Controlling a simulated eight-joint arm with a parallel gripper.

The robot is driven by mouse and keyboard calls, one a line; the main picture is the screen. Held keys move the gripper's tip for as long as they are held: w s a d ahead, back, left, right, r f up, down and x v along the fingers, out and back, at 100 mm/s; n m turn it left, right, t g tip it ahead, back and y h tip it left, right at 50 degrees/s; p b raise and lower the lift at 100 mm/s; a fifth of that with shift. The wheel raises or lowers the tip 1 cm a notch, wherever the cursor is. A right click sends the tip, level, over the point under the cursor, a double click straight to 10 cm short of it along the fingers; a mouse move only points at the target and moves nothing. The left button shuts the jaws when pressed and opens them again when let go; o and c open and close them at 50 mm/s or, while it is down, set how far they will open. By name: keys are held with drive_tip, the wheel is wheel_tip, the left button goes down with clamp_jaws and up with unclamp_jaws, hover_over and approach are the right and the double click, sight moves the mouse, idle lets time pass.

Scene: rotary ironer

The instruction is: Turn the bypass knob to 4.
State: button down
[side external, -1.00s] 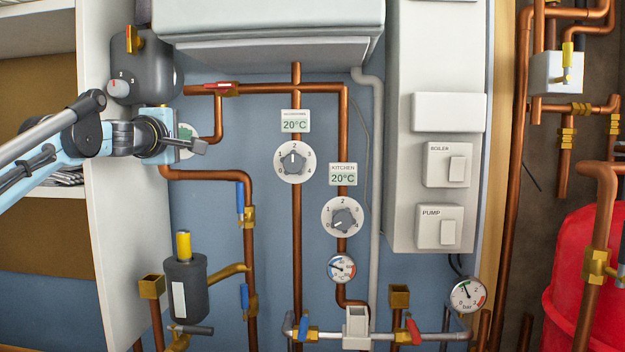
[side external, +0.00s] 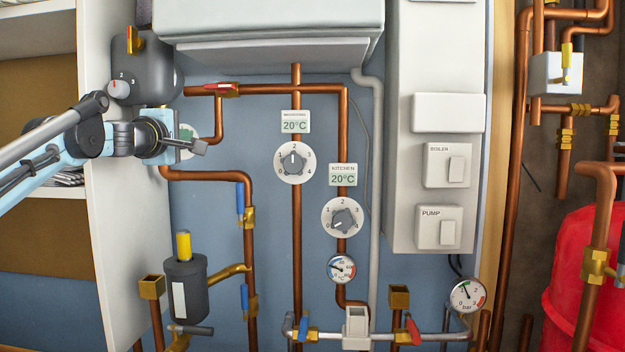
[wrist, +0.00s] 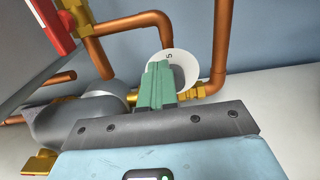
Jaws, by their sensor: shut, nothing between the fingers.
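A round white dial (side external: 191,133) sits on the copper pipe at upper left, mostly hidden behind my gripper in the side view; no name label on it is readable. In the wrist view the white dial (wrist: 164,57) shows a digit that looks like 5 near its top, with a grey knob in its middle. My gripper's green fingers (wrist: 157,86) are shut, in front of the dial, covering part of the knob. They hold nothing. Whether they touch the knob, and where its pointer stands, I cannot tell.
A grey pump body (side external: 150,68) with its own small knob (side external: 119,88) is just above my gripper. A red-handled valve (side external: 222,89) is to the upper right. Two numbered dials, upper (side external: 293,162) and lower (side external: 344,218), are farther right. A white shelf side (side external: 125,220) stands at left.

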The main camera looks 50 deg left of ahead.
drive_tip(key=shift+w+a+f, duration=0.1)
drive_tip(key=shift+a+f, duration=0.15)
drive_tip(key=shift+f, duration=0.25)
drive_tip(key=shift+w+a+f, duration=0.1)
drive_tip(key=shift+a+f, duration=0.15)
drive_tip(key=shift+f, duration=0.2)
drive_tip(key=shift+w+d+f, duration=0.15)
drive_tip(key=shift+w+d, duration=0.15)
drive_tip(key=v, duration=0.6)
idle(0.5)
drive_tip(key=shift+d, duration=0.15)
